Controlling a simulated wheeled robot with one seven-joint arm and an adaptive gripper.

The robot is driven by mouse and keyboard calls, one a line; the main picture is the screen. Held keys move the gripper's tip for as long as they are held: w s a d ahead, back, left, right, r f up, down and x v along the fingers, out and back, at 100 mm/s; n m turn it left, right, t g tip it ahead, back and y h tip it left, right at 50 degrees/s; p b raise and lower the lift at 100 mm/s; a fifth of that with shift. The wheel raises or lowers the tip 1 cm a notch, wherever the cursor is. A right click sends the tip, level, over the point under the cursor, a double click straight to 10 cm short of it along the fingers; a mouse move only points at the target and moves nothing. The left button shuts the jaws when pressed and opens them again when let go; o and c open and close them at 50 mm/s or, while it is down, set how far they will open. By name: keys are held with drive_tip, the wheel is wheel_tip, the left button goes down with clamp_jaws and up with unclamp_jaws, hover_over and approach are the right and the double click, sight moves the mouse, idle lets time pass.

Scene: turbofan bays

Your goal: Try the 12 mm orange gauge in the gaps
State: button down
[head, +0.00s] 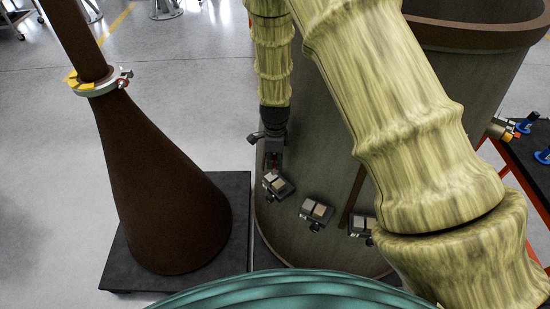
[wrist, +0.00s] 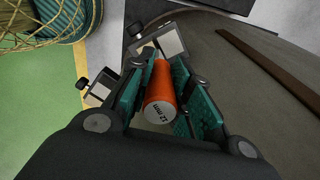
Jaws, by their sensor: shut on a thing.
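My gripper (wrist: 161,88) is shut on the orange gauge (wrist: 159,86), a cylinder with "12 mm" on its pale near end. The teal finger pads lie on both sides of it. The gauge's far end points towards a pair of grey blocks (wrist: 168,40); whether it touches them or is in their gap I cannot tell. In the head view my gripper (head: 273,158) hangs just above the left block pair (head: 277,185) on the drum's side. A middle pair (head: 316,210) and a right pair (head: 361,226) sit along the same curved wall, the right one partly behind my arm.
The large grey-brown drum (head: 325,165) has a brown rim (head: 480,36). A brown cone (head: 165,190) stands on a dark base (head: 236,215) at the left, with a clamp ring (head: 98,84) around its neck. Open floor (head: 185,90) lies behind the cone.

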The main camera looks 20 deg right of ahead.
drive_tip(key=shift+f+b, duration=0.75)
drive_tip(key=shift+f, duration=1)
drive_tip(key=shift+f, duration=0.3)
idle(0.8)
drive_tip(key=shift+r+p, duration=0.15)
drive_tip(key=shift+p, duration=0.15)
idle(0.5)
drive_tip(key=shift+r+p, duration=1.9)
drive_tip(key=shift+r, duration=0.95)
drive_tip(key=shift+f, duration=0.1)
